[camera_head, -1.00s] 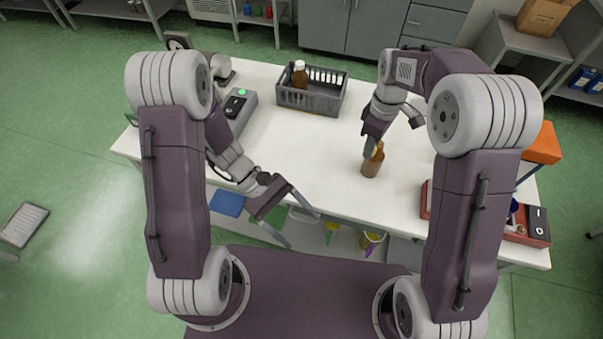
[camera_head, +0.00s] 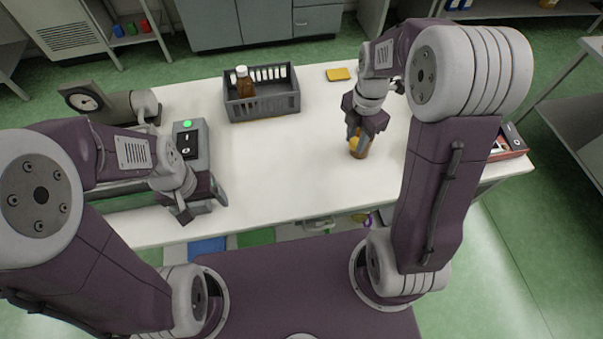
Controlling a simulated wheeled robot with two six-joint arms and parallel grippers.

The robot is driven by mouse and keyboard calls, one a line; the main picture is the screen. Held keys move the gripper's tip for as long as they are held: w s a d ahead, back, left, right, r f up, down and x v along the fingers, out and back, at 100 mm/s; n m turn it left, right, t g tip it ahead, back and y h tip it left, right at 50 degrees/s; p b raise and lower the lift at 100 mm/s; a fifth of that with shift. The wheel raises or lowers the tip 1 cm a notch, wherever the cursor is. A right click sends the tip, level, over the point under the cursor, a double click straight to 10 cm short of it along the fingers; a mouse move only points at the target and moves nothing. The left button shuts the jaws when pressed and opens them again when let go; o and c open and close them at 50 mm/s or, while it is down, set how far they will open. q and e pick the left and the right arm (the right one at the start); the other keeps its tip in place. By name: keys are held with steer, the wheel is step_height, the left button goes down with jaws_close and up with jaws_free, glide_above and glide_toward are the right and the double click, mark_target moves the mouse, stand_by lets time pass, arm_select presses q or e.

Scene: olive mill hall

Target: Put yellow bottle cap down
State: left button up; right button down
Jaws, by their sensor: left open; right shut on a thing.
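A small amber bottle (camera_head: 361,152) stands upright on the white table (camera_head: 290,175), right of its middle. My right gripper (camera_head: 362,137) points down at the bottle's top and is shut on a yellow bottle cap (camera_head: 352,143). The fingers hide most of the cap, so I cannot tell whether it sits on the bottle's neck or just clear of it. My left gripper (camera_head: 203,207) is open and empty near the table's front edge, in front of a grey device with a green light (camera_head: 190,150).
A grey crate (camera_head: 262,105) at the back holds an amber bottle with a white cap (camera_head: 244,82). A yellow flat piece (camera_head: 338,74) lies at the back edge. A round dial gauge (camera_head: 84,102) stands at the back left. The table's middle is clear.

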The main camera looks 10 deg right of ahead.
steer(key=shift+w+d+f, duration=0.1)
steer(key=shift+d, duration=0.15)
steer(key=shift+s+f, duration=0.2)
steer(key=shift+f, duration=0.05)
glide_above(315, 179)
steer(key=f, duration=0.6)
steer(key=shift+w+d, duration=0.15)
steer(key=shift+d, duration=0.1)
steer(key=shift+a+f, duration=0.2)
steer(key=shift+s+f, duration=0.2)
steer(key=shift+f, duration=0.1)
step_height(315, 179, down, 3)
steer(key=shift+r, duration=0.1)
steer(key=shift+w+f, duration=0.15)
steer(key=shift+f, duration=0.15)
arm_select(q)
steer(key=shift+s+d+r, duration=0.1)
steer(key=shift+d, duration=0.35)
